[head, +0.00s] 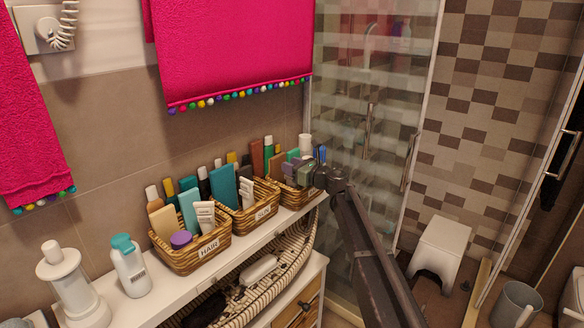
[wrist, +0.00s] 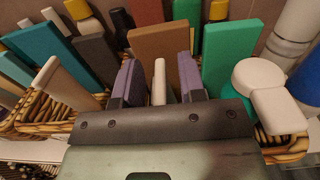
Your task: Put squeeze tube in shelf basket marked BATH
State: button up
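My gripper (head: 294,158) is at the third, rightmost wicker basket (head: 272,175) on the shelf, pointing down into it. In the wrist view my gripper (wrist: 158,80) has its two purple-padded fingers apart. A narrow pale item (wrist: 160,82) stands between them, with a gap showing on each side; I cannot tell if it is the squeeze tube. The front label of this basket is hidden behind my gripper, so BATH is not readable. White tubes stand in the HAIR basket (head: 184,260) and in the middle basket (head: 243,224), whose label is too small to read surely.
A green box (wrist: 232,50), a brown box (wrist: 158,42) and a white container (wrist: 278,108) crowd around the fingers. A white pump bottle (head: 70,285) and a teal-capped bottle (head: 131,270) stand at the shelf's left. A glass shower panel (head: 345,110) is close on the right.

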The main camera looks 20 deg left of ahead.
jog(key=shift+r, duration=0.2)
jog(key=v, duration=1.2)
jog(key=s+d+f+n+g+h, duration=0.2)
jog(key=s+d+f+n+h, duration=0.3)
jog(key=s+d, duration=0.5)
jog(key=s+d+f+n+g+h, duration=0.1)
jog(key=s+d+f+n+h, duration=0.5)
jog(key=d, duration=1)
jog(key=s+d+f+n+g+h, duration=0.2)
jog(key=s+d+f+n+h, duration=0.4)
jog(key=s+d+n, duration=0.4)
jog(key=s+d, duration=0.4)
jog(key=s, duration=0.2)
jog(key=shift+s+n+g, duration=0.25)
jog(key=shift+n+g, duration=0.05)
